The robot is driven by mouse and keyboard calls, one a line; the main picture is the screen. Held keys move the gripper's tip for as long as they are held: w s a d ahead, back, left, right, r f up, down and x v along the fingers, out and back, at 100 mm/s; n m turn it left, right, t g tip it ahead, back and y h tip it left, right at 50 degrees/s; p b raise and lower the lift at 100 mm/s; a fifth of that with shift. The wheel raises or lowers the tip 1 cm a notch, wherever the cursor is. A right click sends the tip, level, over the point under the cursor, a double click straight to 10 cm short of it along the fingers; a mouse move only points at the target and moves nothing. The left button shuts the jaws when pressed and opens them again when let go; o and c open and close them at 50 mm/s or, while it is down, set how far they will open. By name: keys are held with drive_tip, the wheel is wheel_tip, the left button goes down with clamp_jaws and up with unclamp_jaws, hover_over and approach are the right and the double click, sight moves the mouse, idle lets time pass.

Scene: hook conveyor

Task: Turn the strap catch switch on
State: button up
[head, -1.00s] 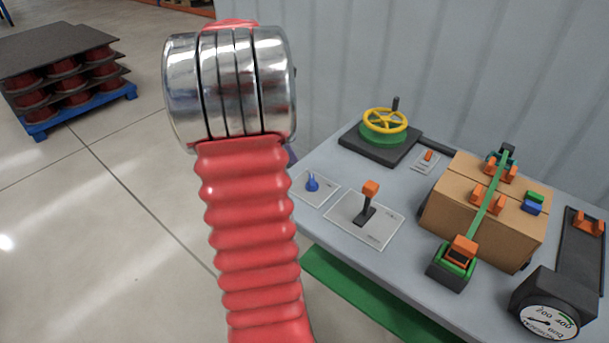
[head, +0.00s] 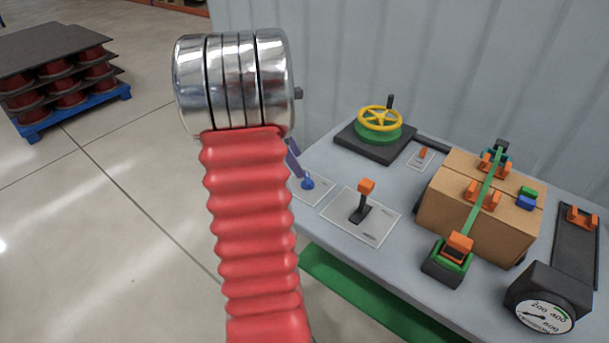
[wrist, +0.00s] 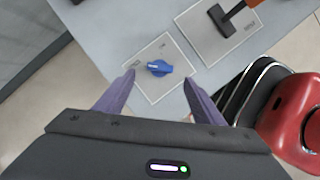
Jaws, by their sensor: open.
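A blue turn knob (head: 307,183) stands on a pale square plate (wrist: 154,88) at the table's left edge; I take it for the strap catch switch, though its lettering is too small to read. In the wrist view the knob (wrist: 159,68) lies with its grip roughly crosswise. My gripper (wrist: 159,77) is open and empty, its two purple fingers to either side of the knob. I cannot tell how far above the plate the tips are. In the head view one purple finger (head: 293,159) shows just left of the knob; my red arm hides the rest.
An orange-topped lever (head: 364,195) stands right of the knob. Behind are a yellow handwheel (head: 380,118) and a small orange switch (head: 422,153). A strapped cardboard box (head: 465,223) and a dial gauge (head: 544,316) are farther right.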

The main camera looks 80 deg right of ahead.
sight(307, 178)
drive_tip(key=x, duration=0.7)
drive_tip(key=shift+f, duration=0.1)
drive_tip(key=shift+c, duration=0.3)
drive_tip(key=c, duration=1)
